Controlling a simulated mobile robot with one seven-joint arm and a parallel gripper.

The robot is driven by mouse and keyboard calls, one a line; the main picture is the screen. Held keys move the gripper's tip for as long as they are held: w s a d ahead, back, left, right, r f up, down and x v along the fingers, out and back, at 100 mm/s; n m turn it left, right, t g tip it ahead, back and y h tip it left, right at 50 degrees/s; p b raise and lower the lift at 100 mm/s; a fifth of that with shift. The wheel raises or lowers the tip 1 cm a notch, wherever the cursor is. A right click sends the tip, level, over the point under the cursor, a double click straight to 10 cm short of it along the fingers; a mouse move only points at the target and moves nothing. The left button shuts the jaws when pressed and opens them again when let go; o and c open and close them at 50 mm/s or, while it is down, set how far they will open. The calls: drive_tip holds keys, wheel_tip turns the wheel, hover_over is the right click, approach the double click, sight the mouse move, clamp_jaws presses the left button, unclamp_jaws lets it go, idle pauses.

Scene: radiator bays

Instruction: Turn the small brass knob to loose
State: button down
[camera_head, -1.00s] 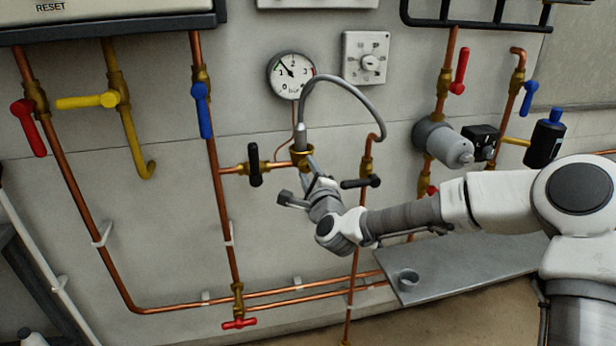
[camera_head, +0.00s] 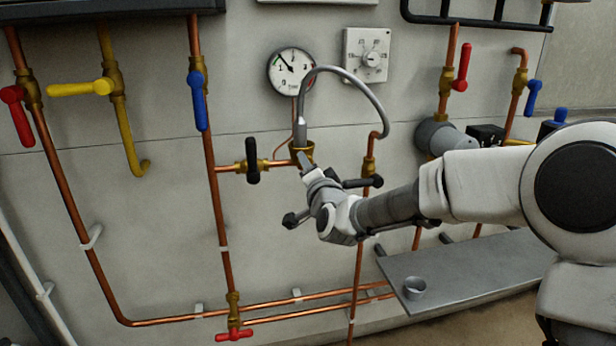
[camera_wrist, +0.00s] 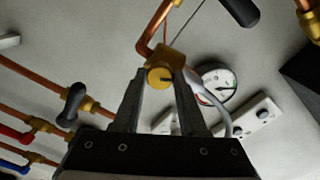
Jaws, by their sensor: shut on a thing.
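The small brass knob (camera_wrist: 160,76) shows in the wrist view as a round yellow face with a short dark mark, on the underside of a brass fitting (camera_wrist: 164,57). My gripper (camera_wrist: 161,82) is shut on the knob, one finger on each side. In the head view my gripper (camera_head: 307,168) is just below the brass fitting (camera_head: 302,150), and it hides the knob there. No label for loose or tight is readable.
A grey hose (camera_head: 372,92) arches from the fitting. A black lever (camera_head: 252,160) is left of it, another (camera_head: 362,183) right. A gauge (camera_head: 292,72) and dial plate (camera_head: 367,55) are above. A metal shelf (camera_head: 465,272) with a small cup (camera_head: 415,287) is at lower right.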

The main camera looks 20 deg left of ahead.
drive_tip(key=n+b, duration=0.7)
drive_tip(key=n, duration=0.4)
drive_tip(key=shift+n, duration=0.4)
idle(0.3)
drive_tip(key=shift+c, duration=2.2)
unclamp_jaws()
drive_tip(key=shift+s+d, duration=0.1)
drive_tip(key=p+v, duration=0.2)
drive_tip(key=v, duration=1.5)
